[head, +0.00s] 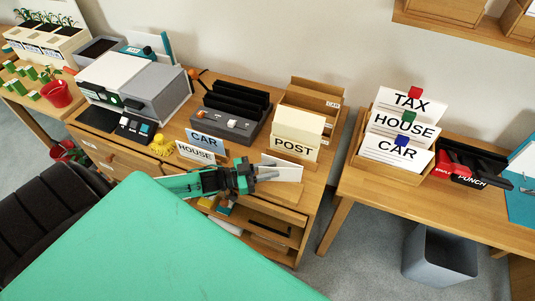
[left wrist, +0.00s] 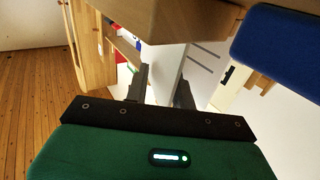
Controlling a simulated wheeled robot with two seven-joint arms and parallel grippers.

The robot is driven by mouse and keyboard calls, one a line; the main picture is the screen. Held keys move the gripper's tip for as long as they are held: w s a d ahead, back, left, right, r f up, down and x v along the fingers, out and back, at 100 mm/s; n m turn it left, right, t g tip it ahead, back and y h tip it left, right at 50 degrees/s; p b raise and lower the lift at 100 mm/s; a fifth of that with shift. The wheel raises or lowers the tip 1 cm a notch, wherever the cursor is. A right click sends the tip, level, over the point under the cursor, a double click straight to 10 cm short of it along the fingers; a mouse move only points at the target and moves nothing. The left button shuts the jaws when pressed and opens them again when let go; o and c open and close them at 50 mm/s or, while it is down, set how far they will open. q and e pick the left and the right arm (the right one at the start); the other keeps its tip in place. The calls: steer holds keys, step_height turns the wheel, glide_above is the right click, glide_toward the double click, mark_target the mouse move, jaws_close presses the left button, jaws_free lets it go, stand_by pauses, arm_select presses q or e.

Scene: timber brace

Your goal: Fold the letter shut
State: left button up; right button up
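My left gripper (head: 268,174) reaches in from the left over the front of the middle desk. It is beside a white sheet (head: 284,165), which looks like the letter and is partly hidden behind the gripper. In the left wrist view the two dark fingers (left wrist: 160,90) are apart. A white surface (left wrist: 168,65) shows between and beyond them; I cannot tell whether they touch it. The fold of the letter is not clear in either view. My right gripper is not in view.
A POST box (head: 295,146) stands just behind the sheet. CAR and HOUSE cards (head: 200,148) stand to its left, near a dark slotted machine (head: 230,112). The right desk holds TAX, HOUSE and CAR files (head: 398,148).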

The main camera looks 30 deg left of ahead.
arm_select(q)
steer(key=shift+s, duration=0.15)
